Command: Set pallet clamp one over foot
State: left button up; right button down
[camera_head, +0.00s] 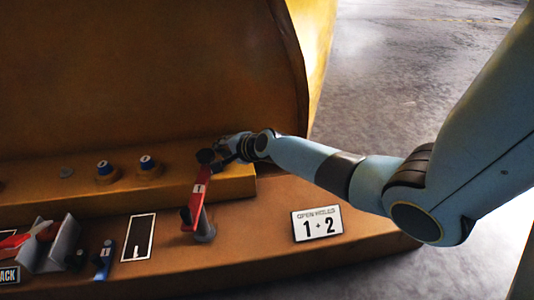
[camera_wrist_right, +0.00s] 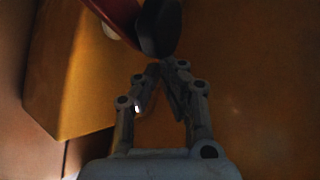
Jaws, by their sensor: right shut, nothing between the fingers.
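A red clamp arm marked 1 (camera_head: 199,188) slants in the middle of the head view. Its lower end is by a grey post (camera_head: 205,233) on the lower orange deck. A black round pad (camera_head: 206,156) is at its upper end, by the step's edge. I cannot tell whether the pad touches the step. My right gripper (camera_head: 226,150) is beside the pad, shut and empty. In the right wrist view the fingertips (camera_wrist_right: 166,68) meet just below the black pad (camera_wrist_right: 160,26) and the red arm (camera_wrist_right: 118,14). Which part is the foot is unclear. My left gripper is out of view.
An orange casting (camera_head: 130,70) rises behind the step (camera_head: 230,184). Two blue-capped knobs (camera_head: 106,170) (camera_head: 149,166) stand on the step. A grey rack (camera_head: 58,246) with red parts is at left. A "1 + 2" plate (camera_head: 317,224) lies on clear deck at right.

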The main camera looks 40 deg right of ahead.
jog(key=shift+w+a, duration=0.5)
jog(key=shift+w, duration=0.25)
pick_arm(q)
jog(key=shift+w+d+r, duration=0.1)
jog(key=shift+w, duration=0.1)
pick_arm(e)
jog(key=shift+w+a, duration=0.5)
jog(key=shift+w, duration=0.05)
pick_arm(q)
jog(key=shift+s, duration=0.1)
